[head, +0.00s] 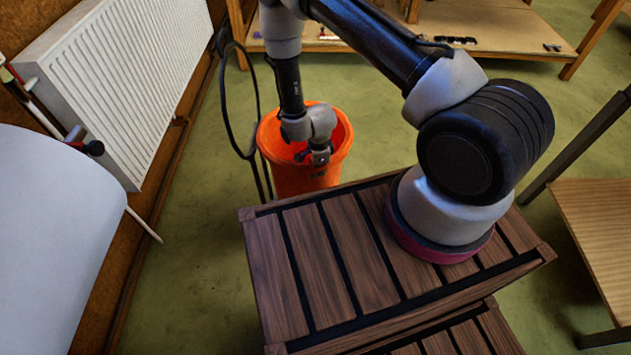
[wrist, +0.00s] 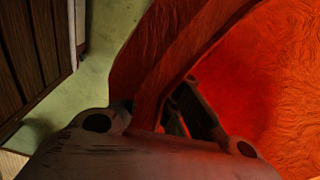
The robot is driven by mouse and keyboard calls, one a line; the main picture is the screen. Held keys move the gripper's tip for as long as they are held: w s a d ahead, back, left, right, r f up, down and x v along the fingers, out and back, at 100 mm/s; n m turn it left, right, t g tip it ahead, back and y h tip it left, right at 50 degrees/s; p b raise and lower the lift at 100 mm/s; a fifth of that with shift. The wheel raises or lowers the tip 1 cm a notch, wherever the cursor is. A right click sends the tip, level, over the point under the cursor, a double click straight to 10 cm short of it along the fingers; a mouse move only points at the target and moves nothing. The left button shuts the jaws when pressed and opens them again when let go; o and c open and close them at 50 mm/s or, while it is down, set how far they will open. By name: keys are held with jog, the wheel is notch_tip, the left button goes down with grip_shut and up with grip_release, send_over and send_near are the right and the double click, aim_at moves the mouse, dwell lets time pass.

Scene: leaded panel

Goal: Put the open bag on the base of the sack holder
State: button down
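The open bag (head: 275,165) is orange and round-mouthed, standing upright beyond the slatted wooden surface in the head view. It fills much of the wrist view (wrist: 285,75), with its rim running diagonally. My gripper (head: 314,160) points down at the bag's near rim. In the wrist view the bag's wall passes between its fingers (wrist: 155,110), one finger on the inside. The outer finger is mostly hidden, so I cannot tell whether they pinch the wall. The bag's bottom is hidden behind the slatted surface. I cannot make out the sack holder's base for certain.
A thin black curved frame or cable (head: 225,100) stands just left of the bag. A white radiator (head: 120,80) lines the left wall. A wooden bench (head: 490,30) stands at the back. Green floor (head: 200,200) is clear left of the bag and to its right.

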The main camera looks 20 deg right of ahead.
aim_at(317, 182)
jog(key=shift+f, duration=2.3)
jog(key=c, duration=1.6)
grip_release()
jog(key=shift+c, duration=0.2)
